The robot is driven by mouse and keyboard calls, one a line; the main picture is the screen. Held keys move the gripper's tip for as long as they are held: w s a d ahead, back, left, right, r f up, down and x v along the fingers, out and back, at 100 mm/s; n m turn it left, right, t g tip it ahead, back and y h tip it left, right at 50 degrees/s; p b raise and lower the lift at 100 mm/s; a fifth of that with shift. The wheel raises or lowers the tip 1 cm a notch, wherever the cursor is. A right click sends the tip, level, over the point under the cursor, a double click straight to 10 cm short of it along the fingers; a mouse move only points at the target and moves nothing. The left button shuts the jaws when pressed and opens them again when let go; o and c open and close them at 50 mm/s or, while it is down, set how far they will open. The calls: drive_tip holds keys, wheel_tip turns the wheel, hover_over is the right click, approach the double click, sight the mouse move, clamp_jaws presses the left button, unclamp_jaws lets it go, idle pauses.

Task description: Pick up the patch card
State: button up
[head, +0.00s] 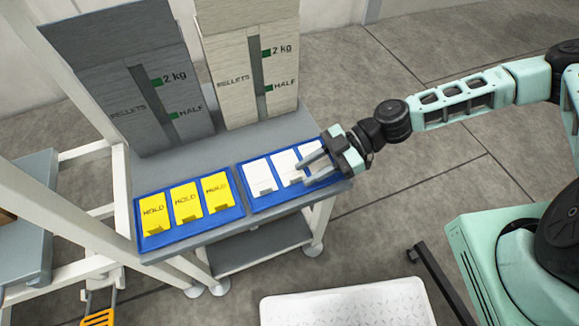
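White cards stand in a blue tray (268,202) at the right end of the grey table: a left one (259,178), a middle one (287,165) and a right one (309,149). I can read no lettering on them, so I cannot tell from print which is the patch card. My gripper (305,170) reaches in from the right, over the right end of this tray. Its two fingers are apart, near the right and middle cards, and partly cover the right one. I see no card held between them.
Yellow HOLD cards (187,202) stand in another blue tray (190,232) at left. Two tall grey PELLETS bins (150,100) (232,85) stand behind the trays. A white frame post (60,200) is at left. A white slab (345,305) lies in front.

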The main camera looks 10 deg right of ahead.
drive_tip(key=shift+x, duration=1)
clamp_jaws()
drive_tip(key=shift+r, duration=0.1)
